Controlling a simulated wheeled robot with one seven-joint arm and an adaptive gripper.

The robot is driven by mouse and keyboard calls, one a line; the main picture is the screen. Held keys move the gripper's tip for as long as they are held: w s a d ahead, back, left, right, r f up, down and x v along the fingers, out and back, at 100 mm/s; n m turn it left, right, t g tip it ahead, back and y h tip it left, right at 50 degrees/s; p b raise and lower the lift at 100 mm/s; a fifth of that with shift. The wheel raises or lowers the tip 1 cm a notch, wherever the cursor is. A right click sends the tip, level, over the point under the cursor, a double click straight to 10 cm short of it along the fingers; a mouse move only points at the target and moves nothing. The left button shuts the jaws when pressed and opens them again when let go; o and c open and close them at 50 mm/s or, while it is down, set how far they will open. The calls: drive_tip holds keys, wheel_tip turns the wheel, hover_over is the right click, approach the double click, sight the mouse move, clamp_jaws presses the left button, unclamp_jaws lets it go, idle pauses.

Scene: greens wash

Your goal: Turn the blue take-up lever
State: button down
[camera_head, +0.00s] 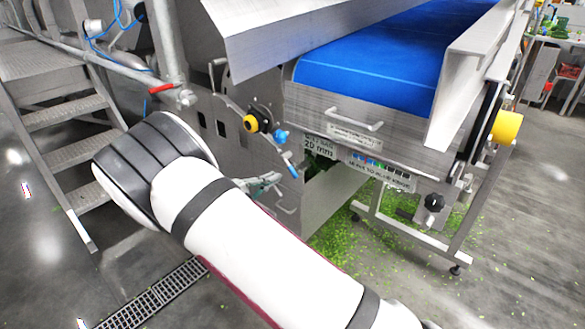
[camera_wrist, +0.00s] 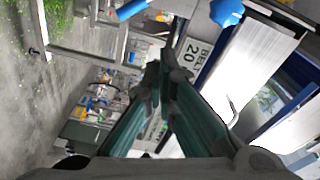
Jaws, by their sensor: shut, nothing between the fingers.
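The blue take-up lever (camera_head: 293,171) is on the side of the steel machine and its blue grip points down, just below a round blue knob (camera_head: 280,136). In the wrist view the blue grip (camera_wrist: 131,9) shows at the top edge, cut off, with the blue knob (camera_wrist: 227,12) to its right. My gripper (camera_head: 275,178) is shut and empty, a little left of and below the grip in the head view. In the wrist view my gripper (camera_wrist: 164,70) has its greenish fingers together, apart from the lever. My arm hides part of the machine's side.
The blue belt (camera_head: 375,60) and a steel drawer handle (camera_head: 355,121) are to the right. Metal stairs (camera_head: 75,150) stand at left. Green scraps (camera_head: 360,235) litter the floor.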

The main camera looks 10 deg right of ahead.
sight(294, 175)
drive_tip(key=s+d+n+t+y+p, duration=0.1)
drive_tip(key=s+n+t+y, duration=0.1)
drive_tip(key=s+n, duration=0.35)
drive_tip(key=shift+n, duration=0.75)
drive_tip(key=w+d, duration=0.2)
drive_tip(key=w, duration=0.1)
drive_tip(key=w+d+f+b, duration=0.1)
drive_tip(key=w+d, duration=0.1)
drive_tip(key=w, duration=0.1)
drive_tip(key=w+d+f+b, duration=0.1)
drive_tip(key=w+d, duration=0.2)
drive_tip(key=shift+w, duration=0.15)
drive_tip(key=shift+w+a+f+b, duration=0.1)
drive_tip(key=shift+w+f+b, duration=0.35)
drive_tip(key=shift+w+b, duration=0.1)
drive_tip(key=shift+f+m, duration=0.2)
drive_tip(key=shift+m, duration=0.5)
drive_tip(key=shift+w+a+f+m, duration=0.1)
drive_tip(key=shift+f+m, duration=0.15)
drive_tip(key=shift+m, duration=0.55)
